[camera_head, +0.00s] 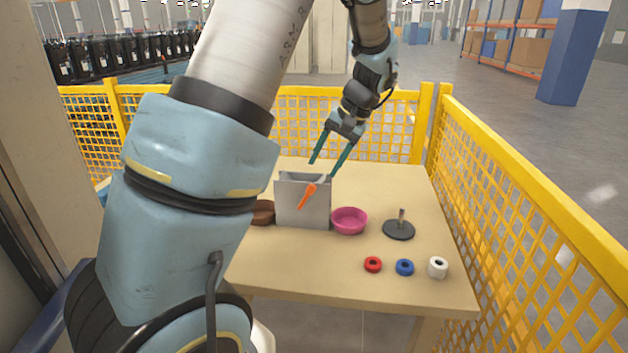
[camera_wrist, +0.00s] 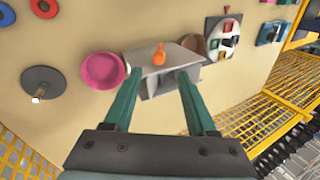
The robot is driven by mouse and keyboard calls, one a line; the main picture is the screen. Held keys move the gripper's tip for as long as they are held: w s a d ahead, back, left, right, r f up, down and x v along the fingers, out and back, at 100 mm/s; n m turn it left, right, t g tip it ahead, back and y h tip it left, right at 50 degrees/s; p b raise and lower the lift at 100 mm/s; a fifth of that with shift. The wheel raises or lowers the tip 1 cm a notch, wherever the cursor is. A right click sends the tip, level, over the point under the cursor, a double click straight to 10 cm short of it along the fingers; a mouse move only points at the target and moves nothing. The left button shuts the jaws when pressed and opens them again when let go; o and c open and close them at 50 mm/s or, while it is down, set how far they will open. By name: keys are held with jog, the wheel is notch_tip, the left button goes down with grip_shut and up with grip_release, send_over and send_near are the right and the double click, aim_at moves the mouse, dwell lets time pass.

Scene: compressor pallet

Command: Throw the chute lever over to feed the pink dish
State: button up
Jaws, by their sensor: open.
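The chute (camera_head: 303,208) is a grey box standing on the table, with an orange lever (camera_head: 307,196) on its front face. The lever leans, its upper end to the right and its lower end to the left. The pink dish (camera_head: 349,221) sits just right of the chute, and a brown dish (camera_head: 262,212) sits on its left, partly hidden by my arm. My gripper (camera_head: 322,169) is open and empty, above and behind the chute. In the wrist view the chute (camera_wrist: 175,66), orange lever (camera_wrist: 159,54) and pink dish (camera_wrist: 103,70) lie beyond the open fingers (camera_wrist: 152,84).
A dark disc with an upright peg (camera_head: 398,229) stands right of the pink dish. Red (camera_head: 373,264), blue (camera_head: 405,267) and white (camera_head: 438,267) rings lie near the table's front right. A panel with coloured parts (camera_wrist: 222,37) shows in the wrist view. Yellow mesh fencing (camera_head: 540,210) borders the table.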

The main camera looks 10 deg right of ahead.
aim_at(313, 186)
jog(key=p+x, duration=0.1)
jog(key=x, duration=0.6)
jog(key=shift+s, duration=0.1)
jog(key=shift+c, duration=0.4)
grip_shut()
jog(key=shift+d, duration=0.1)
dwell(0.7)
